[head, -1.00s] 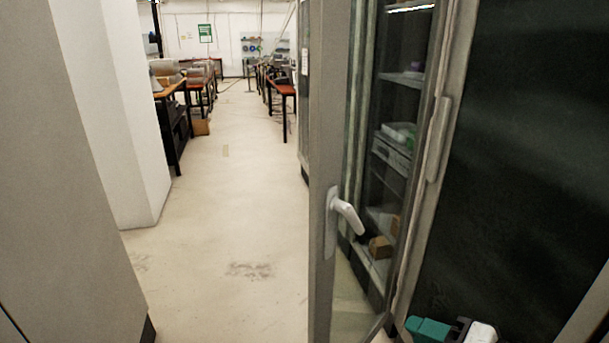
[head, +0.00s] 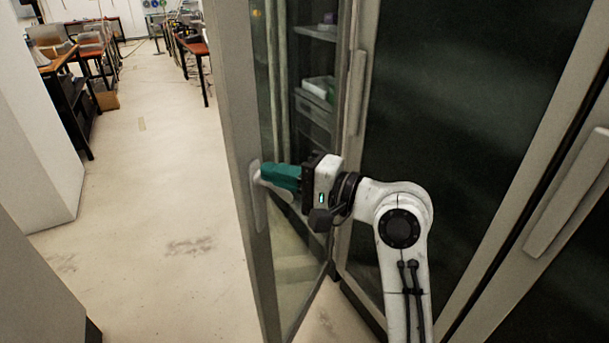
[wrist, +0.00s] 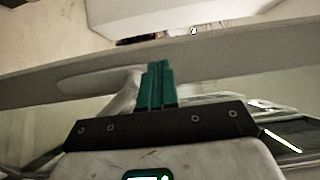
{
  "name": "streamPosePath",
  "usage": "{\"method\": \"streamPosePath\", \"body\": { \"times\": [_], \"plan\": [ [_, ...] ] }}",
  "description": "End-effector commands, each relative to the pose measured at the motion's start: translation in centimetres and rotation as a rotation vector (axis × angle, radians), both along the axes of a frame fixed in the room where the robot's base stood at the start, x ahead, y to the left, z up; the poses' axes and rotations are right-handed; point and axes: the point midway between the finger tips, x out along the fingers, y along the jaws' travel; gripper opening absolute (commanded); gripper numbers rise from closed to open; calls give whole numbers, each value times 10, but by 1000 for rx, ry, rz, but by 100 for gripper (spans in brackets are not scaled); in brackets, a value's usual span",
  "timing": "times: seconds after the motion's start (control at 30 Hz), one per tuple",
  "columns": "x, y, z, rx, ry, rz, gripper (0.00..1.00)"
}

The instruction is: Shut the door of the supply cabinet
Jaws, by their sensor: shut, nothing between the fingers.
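The supply cabinet door (head: 232,120) is a glass door in a grey frame and stands open, swung out from the cabinet. A white lever handle (head: 257,208) is on its frame. My gripper (head: 264,175) has teal fingers, shut together and empty. Its tips are at the door frame, beside the top of the handle; whether they touch cannot be told. In the wrist view, the shut fingers (wrist: 157,72) point at the grey door frame (wrist: 225,58), with the handle (wrist: 122,97) just to their left. My gripper partly hides the glass and handle.
The open cabinet shows shelves (head: 318,35) and a white bin (head: 319,88) inside. Dark-paned closed doors (head: 460,110) stand to the right. The pale floor (head: 150,200) left of the door is clear. A white block-like wall (head: 40,150) stands further left.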

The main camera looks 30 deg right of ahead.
Motion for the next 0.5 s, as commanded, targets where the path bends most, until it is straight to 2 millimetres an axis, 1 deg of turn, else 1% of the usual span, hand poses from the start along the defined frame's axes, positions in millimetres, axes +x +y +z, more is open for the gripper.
{"method": "streamPosePath", "body": {
  "times": [0.03,0.1,0.2,0.33,0.5],
  "plan": [
    [7,6,2,-1,1,3,0],
    [15,12,2,0,0,3,0],
    [24,17,1,-1,1,1,0],
    [31,22,0,-1,1,1,0],
    [33,23,0,0,0,0,0]
  ]
}}
